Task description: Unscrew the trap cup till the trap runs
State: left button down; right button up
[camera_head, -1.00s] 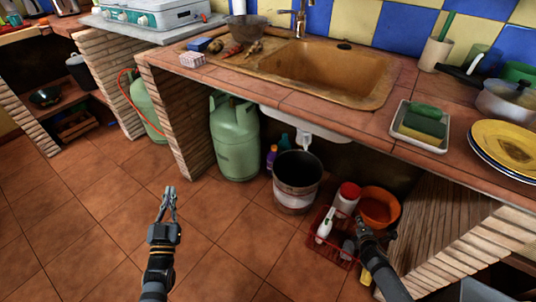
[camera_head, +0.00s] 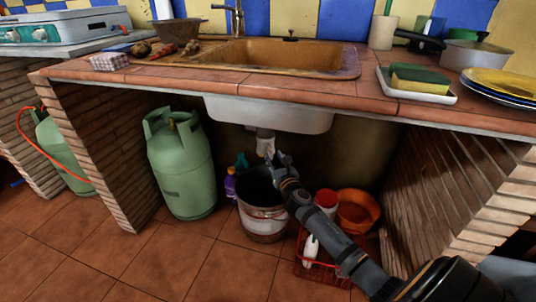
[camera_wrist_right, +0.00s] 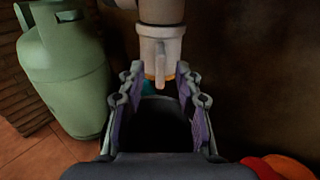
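The trap cup (camera_head: 267,150) is a pale grey piece hanging under the sink basin, above the bucket. In the right wrist view the trap cup (camera_wrist_right: 161,50) hangs upright with a narrow fin or lever on its front and a thin orange-yellow ring at its lower edge. My right gripper (camera_head: 280,164) is just below it, to its right in the head view. In the wrist view the right gripper (camera_wrist_right: 160,78) is open, its fingertips either side of the cup's lower end; I cannot tell whether they touch it. My left gripper is not in view.
A dark bucket (camera_head: 262,222) stands under the trap, partly behind my right arm. A green gas cylinder (camera_head: 182,165) stands to its left. A red crate (camera_head: 318,272) with bottles and an orange bowl (camera_head: 357,211) are at right. The sink basin underside (camera_head: 268,112) hangs overhead.

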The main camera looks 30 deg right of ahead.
aim_at(272, 153)
jog(key=x, duration=0.5)
jog(key=shift+b, duration=0.35)
jog(key=shift+s, duration=0.1)
grip_shut()
